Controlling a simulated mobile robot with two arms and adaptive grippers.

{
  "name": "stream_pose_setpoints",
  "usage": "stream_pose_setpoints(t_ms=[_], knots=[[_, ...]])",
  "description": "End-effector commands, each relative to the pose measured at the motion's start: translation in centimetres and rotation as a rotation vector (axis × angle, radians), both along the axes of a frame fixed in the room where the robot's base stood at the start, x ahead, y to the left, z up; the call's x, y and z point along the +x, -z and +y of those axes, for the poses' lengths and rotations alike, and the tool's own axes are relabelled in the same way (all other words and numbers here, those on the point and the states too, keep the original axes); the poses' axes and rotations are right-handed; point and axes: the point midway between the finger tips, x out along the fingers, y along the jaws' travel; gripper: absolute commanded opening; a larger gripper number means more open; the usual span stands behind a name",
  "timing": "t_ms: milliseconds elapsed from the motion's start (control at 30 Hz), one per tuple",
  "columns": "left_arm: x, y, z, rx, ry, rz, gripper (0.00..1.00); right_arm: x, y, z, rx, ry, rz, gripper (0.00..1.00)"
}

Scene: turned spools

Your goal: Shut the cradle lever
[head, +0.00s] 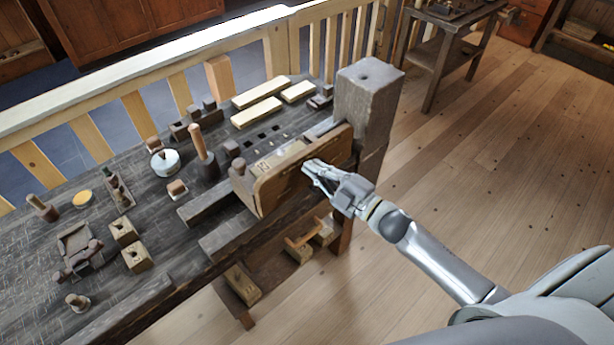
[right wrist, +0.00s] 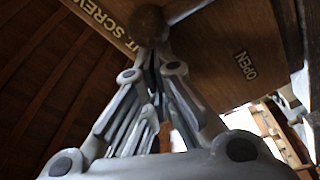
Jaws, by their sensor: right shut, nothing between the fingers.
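My right gripper (head: 318,175) is shut and empty, close to the front face of the wooden board (head: 310,172) at the bench's right end. In the right wrist view the fingers (right wrist: 150,55) come together just below a round dark knob (right wrist: 147,24). A pale metal bar (right wrist: 188,9) runs from the knob toward the upper right. The knob looks like a lever's end, but I cannot tell whether the fingertips touch it. The gripper hides the knob in the head view. My left gripper is not in view.
The dark workbench (head: 140,195) holds a wooden stand (head: 78,245), small blocks (head: 123,232), a mallet (head: 203,150) and pale bars (head: 257,112). A thick post (head: 366,95) stands behind the board. A shelf (head: 275,275) lies below. Floor at right is clear.

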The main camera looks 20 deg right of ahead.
Motion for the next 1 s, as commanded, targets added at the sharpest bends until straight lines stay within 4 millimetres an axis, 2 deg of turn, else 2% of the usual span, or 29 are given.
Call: stream_pose_setpoints(t_ms=[200,433,1000], knots=[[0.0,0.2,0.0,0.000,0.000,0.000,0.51,0.8,0.0,-2.0,0.161,0.001,0.059,0.00],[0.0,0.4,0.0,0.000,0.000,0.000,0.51,1.3,0.1,-3.5,0.283,0.002,0.104,0.00],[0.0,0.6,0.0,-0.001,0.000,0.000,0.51,1.6,0.3,-4.3,0.361,0.001,0.132,0.00]])
